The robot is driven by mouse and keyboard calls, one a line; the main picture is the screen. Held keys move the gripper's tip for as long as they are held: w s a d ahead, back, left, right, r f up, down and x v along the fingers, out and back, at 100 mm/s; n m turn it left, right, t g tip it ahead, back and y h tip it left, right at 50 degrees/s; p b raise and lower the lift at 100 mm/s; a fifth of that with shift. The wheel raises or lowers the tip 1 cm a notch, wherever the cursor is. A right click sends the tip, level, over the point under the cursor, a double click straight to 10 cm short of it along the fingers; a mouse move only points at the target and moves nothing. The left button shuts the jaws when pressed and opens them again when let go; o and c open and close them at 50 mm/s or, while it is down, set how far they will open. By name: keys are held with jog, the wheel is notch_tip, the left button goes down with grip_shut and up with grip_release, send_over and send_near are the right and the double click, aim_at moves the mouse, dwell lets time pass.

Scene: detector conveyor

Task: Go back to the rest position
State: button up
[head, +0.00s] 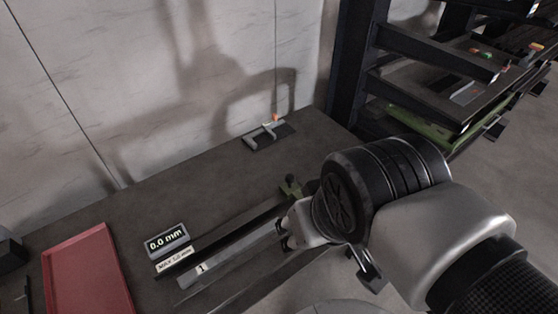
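My arm comes in from the lower right. My gripper (284,235) is partly visible at the left end of the wrist, over the right part of the conveyor. The wrist hides most of its fingers, so I cannot tell whether it is open or shut, or whether it holds anything. The conveyor (225,244) is a long dark strip with light rails, running from lower left toward my gripper. A small dark green part (291,184) stands just behind my gripper; I cannot tell whether they touch.
A display reading "0.0 mm" (167,241) stands by the conveyor's left end. A red tray (88,272) lies at the left. A grey fixture with an orange tip (266,134) sits near the wall. A dark shelf rack (425,95) stands at the right.

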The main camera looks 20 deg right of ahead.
notch_tip(320, 180, down, 3)
jog(key=b, duration=0.2)
jog(key=shift+r+b, duration=0.2)
jog(key=shift+b, duration=0.15)
dwell(0.8)
